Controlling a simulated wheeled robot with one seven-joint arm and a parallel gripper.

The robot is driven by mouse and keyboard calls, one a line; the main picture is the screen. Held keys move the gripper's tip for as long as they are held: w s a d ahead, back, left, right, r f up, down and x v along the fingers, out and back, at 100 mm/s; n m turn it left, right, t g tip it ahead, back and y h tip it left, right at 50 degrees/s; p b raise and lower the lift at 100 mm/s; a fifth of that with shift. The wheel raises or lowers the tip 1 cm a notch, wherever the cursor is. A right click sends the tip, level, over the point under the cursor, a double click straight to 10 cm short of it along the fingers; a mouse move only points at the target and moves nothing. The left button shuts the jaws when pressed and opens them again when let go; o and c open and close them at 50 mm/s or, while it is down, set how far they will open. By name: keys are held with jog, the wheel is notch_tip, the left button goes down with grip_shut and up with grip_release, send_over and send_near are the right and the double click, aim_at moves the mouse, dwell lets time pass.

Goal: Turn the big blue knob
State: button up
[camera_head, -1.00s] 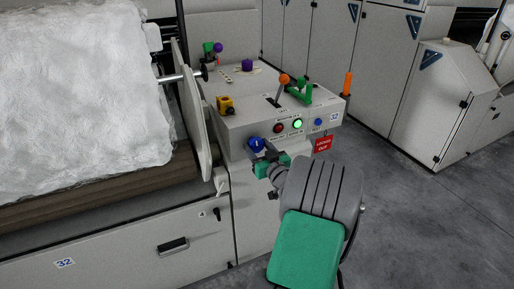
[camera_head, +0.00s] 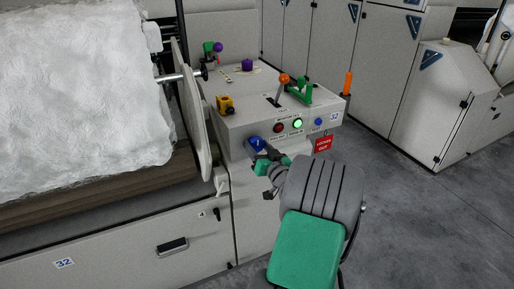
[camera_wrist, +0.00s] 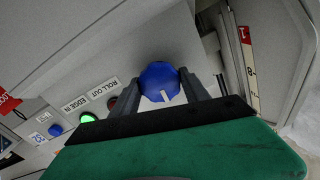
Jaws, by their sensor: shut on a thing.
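The big blue knob (camera_head: 254,144) is on the front face of the grey control box (camera_head: 232,128), at its left end. In the wrist view the knob (camera_wrist: 160,80) shows a white pointer mark on its lower part. My gripper (camera_head: 262,152) reaches the knob from the front right. In the wrist view my gripper's two dark fingers (camera_wrist: 186,84) stand on either side of the knob, shut on it. In the head view the fingers partly hide the knob.
A red lamp (camera_head: 278,128), a lit green lamp (camera_head: 297,124) and a small blue button (camera_head: 318,122) sit right of the knob. An orange-topped lever (camera_head: 284,79) and green handle (camera_head: 300,91) stand on top. White fibre (camera_head: 80,90) lies left.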

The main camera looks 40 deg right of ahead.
jog(key=o, duration=1.4)
jog(key=shift+c, duration=0.2)
jog(key=shift+s, duration=0.1)
jog(key=v, duration=0.7)
jog(key=shift+s+a, duration=0.2)
jog(key=shift+s, duration=0.05)
